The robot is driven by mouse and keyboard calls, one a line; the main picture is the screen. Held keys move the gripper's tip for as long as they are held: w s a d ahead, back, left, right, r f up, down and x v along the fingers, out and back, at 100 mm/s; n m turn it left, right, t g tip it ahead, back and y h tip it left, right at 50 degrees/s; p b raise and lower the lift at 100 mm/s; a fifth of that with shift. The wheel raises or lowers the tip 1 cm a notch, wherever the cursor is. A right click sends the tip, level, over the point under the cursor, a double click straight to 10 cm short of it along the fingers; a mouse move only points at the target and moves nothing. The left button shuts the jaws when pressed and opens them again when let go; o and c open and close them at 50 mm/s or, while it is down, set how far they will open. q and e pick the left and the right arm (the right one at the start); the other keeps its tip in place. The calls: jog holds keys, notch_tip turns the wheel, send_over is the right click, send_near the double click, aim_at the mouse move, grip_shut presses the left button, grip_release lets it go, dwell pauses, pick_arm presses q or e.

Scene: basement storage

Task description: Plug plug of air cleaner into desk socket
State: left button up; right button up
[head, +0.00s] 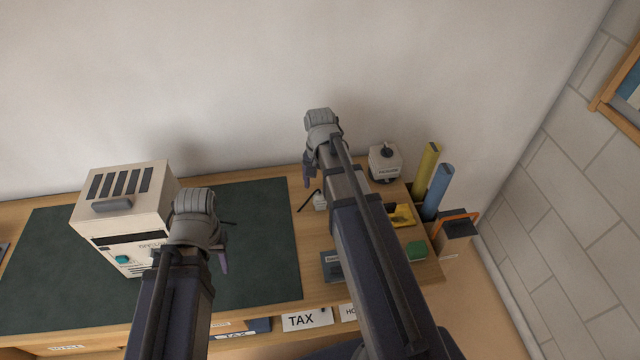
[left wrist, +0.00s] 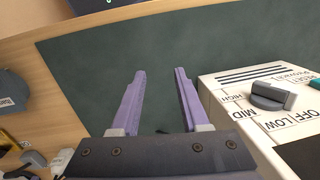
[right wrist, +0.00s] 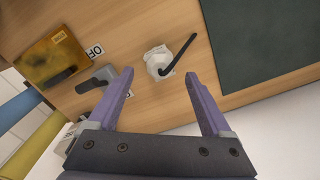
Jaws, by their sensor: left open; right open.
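The air cleaner (head: 150,205), a white box with dark slots on top, stands on the dark green mat at the left; its dial panel (left wrist: 235,92) shows in the left wrist view. A small white piece with a black stem or cord (right wrist: 157,62), perhaps the plug, lies on bare wood; it also shows in the head view (head: 320,201). My right gripper (right wrist: 158,76) is open and empty above it. My left gripper (left wrist: 160,76) is open and empty over the mat, right of the air cleaner in the head view. I cannot clearly tell which item is the desk socket.
A grey piece by an OFF label (right wrist: 98,50) and a yellow tray (head: 402,215) lie nearby. A white box with a dark knob (head: 385,163), yellow roll (head: 426,170) and blue roll (head: 438,190) stand at the right. The mat (head: 265,225) is largely clear.

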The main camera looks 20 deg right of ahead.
jog(key=shift+r+p, duration=0.95)
jog(key=shift+r, duration=0.55)
pick_arm(q)
notch_tip(320, 180, up, 3)
jog(key=shift+f, duration=0.1)
pick_arm(e)
jog(key=s+a+n, duration=0.6)
jog(key=a, duration=0.4)
jog(key=s+a+n+h, duration=0.1)
jog(key=s+a+n, duration=0.5)
jog(key=a, duration=0.5)
jog(key=shift+s+n, duration=0.4)
